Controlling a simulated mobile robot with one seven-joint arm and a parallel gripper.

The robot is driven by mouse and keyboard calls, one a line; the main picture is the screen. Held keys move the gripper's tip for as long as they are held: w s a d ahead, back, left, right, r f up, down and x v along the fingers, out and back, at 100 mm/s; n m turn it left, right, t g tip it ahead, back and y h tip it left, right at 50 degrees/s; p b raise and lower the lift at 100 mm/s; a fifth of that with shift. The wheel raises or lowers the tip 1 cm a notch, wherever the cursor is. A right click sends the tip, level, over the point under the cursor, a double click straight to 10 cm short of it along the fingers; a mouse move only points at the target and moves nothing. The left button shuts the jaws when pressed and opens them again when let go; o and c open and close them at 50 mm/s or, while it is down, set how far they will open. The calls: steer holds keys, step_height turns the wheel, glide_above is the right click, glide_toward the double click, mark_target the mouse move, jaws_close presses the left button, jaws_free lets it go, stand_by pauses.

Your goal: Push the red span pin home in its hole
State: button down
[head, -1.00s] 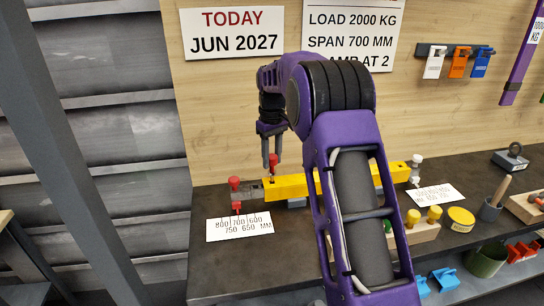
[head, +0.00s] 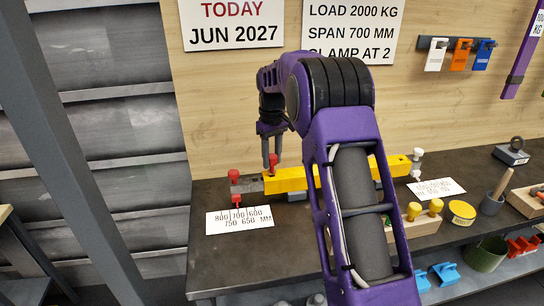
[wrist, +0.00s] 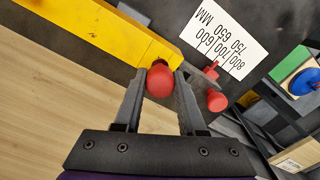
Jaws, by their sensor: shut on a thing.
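The red span pin (head: 273,160) stands upright at the left end of the yellow beam (head: 290,180), its head just above the beam's top. My gripper (head: 270,156) points down over it. In the wrist view the pin's round red head (wrist: 160,82) is between my fingertips (wrist: 160,88), which are shut on it. The yellow beam (wrist: 125,38) ends right beside the pin. The hole and the pin's shank are hidden beneath the head, so I cannot tell how deep it sits.
A second red knob (head: 234,176) and a red pointer (wrist: 212,70) stand left of the pin, near the white span scale card (head: 240,220). Yellow knobs (head: 435,206) stand in a wooden block at right.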

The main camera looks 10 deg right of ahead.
steer(key=shift+f, duration=0.45)
steer(key=shift+c, duration=2)
jaws_free()
steer(key=shift+r, duration=0.1)
step_height(320, 180, up, 17)
steer(key=p, duration=0.2)
steer(key=shift+p, duration=0.4)
steer(key=shift+d+r, duration=0.1)
